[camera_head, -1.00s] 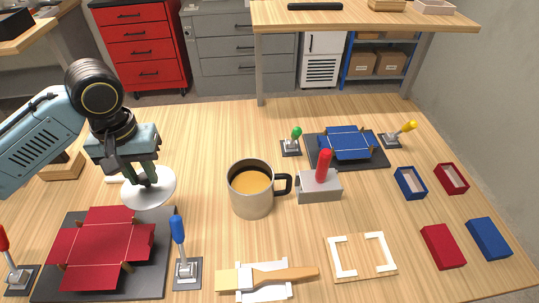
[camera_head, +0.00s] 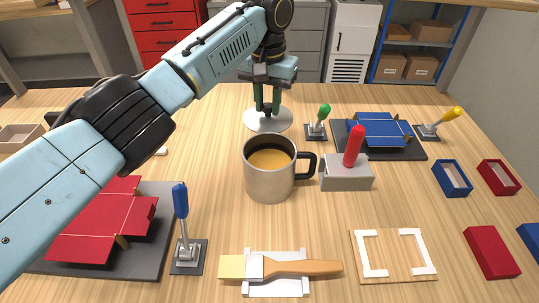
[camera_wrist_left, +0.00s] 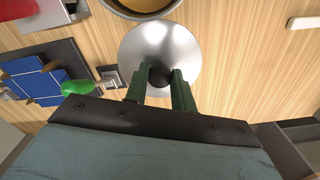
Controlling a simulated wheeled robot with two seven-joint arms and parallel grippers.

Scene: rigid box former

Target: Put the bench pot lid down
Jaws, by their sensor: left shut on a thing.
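The pot lid (camera_head: 268,121) is a round silver disc with a dark knob. My left gripper (camera_head: 267,108) is shut on its knob, behind the metal pot (camera_head: 269,182) in the head view. The left wrist view also shows the lid (camera_wrist_left: 160,50) below the green fingers (camera_wrist_left: 160,85) of my left gripper. The pot is open and holds orange-brown contents, with a black handle on its right. Whether the lid touches the table or hangs just above it, I cannot tell. My right gripper is not in view.
A green-handled clamp (camera_head: 318,124) and a dark fixture with a blue box blank (camera_head: 378,135) stand right of the lid. A grey block with a red lever (camera_head: 346,176) is beside the pot. Bare table (camera_head: 200,140) lies left of the lid.

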